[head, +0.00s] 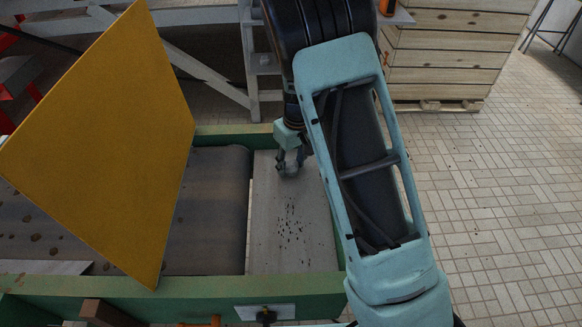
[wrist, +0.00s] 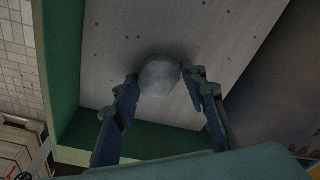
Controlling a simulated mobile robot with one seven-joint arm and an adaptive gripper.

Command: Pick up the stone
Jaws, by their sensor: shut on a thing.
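The stone (wrist: 160,76) is a rounded grey lump in the wrist view, between the two fingertips of my gripper (wrist: 158,83). The fingers touch it on both sides and are shut on it. In the head view my gripper (head: 290,166) is at the far part of the grey end plate, near the green back wall, and the stone is too small and dark there to make out clearly. I cannot tell whether the stone still touches the plate.
The grey end plate (head: 285,255) carries dark specks and adjoins a dark belt (head: 215,210). Green walls (head: 200,291) border both. A large yellow panel (head: 120,150) stands over the belt at left. A wooden crate (head: 450,50) is behind; tiled floor lies at right.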

